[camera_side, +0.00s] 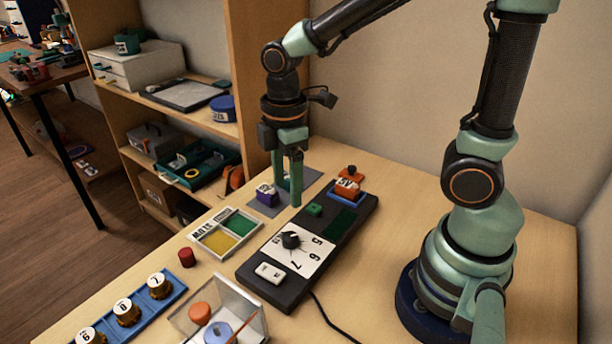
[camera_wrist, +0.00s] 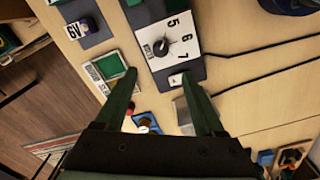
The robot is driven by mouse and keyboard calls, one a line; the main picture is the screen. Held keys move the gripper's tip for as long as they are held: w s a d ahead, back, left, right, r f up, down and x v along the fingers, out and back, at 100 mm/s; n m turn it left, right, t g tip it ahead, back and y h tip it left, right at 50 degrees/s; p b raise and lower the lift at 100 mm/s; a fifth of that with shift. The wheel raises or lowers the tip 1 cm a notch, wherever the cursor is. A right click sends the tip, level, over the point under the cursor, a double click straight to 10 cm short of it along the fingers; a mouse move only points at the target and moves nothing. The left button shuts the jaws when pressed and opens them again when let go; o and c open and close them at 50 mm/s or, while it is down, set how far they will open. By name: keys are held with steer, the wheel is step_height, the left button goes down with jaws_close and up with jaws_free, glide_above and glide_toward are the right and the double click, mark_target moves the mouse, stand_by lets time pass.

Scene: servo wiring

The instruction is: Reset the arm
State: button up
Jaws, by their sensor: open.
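My gripper (camera_side: 290,200) points straight down near the far end of the black control panel (camera_side: 306,248), beside the purple block (camera_side: 267,194) on a grey pad. In the wrist view my gripper (camera_wrist: 160,74) has its two green fingers wide apart with nothing held between them. The purple block also shows there, with a 6V label (camera_wrist: 78,29), ahead and to the left of the fingers.
A tray with yellow and green compartments (camera_side: 208,240) lies left of the panel, near a red cylinder (camera_side: 186,257). A blue rack (camera_side: 142,309) with numbered gold knobs and a clear box (camera_side: 247,296) stand in front. Wooden shelves (camera_side: 247,90) rise close behind my gripper.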

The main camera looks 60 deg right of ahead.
steer(key=s+d+r+m+t, duration=0.2)
steer(key=d+r+m+t, duration=0.3)
steer(key=r+m, duration=0.4)
steer(key=m, duration=0.3)
steer(key=shift+d+m+t, duration=0.3)
steer(key=shift+d+m, duration=0.05)
steer(key=shift+m, duration=0.05)
